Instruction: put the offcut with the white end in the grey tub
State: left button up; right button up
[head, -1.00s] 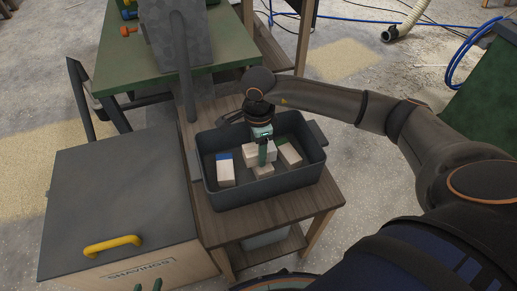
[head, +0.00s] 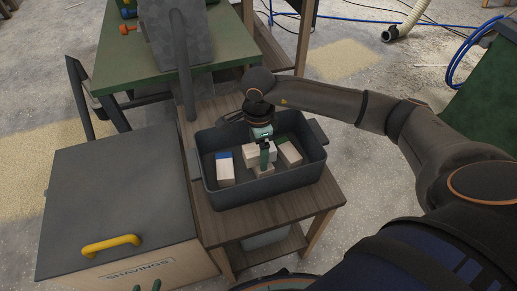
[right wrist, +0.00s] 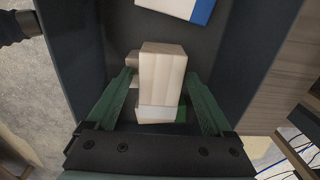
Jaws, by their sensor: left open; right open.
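The offcut with the white end (right wrist: 162,75) lies between the fingers of my right gripper in the right wrist view, its white end towards the palm. My right gripper (right wrist: 155,108) is open, with a green finger on each side of it. In the head view my right gripper (head: 264,158) reaches down into a dark grey tub (head: 288,184) holding several pale wood offcuts. It partly hides the offcuts under it. My left gripper (head: 150,286) shows only as green fingertips at the bottom edge, open and away from the tub.
An offcut with a blue end (head: 226,172) lies left in the tub and one with a green end (head: 290,154) lies right. The tub stands on a wooden bench (head: 225,225). A shavings box (head: 115,205) stands left; a paler container (head: 265,238) sits below.

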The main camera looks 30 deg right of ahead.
aim_at(258, 148)
jog(key=shift+r+p, duration=0.55)
jog(key=shift+r, duration=0.1)
notch_tip(258, 148, up, 12)
jog(key=p, duration=0.1)
jog(key=shift+f, duration=0.15)
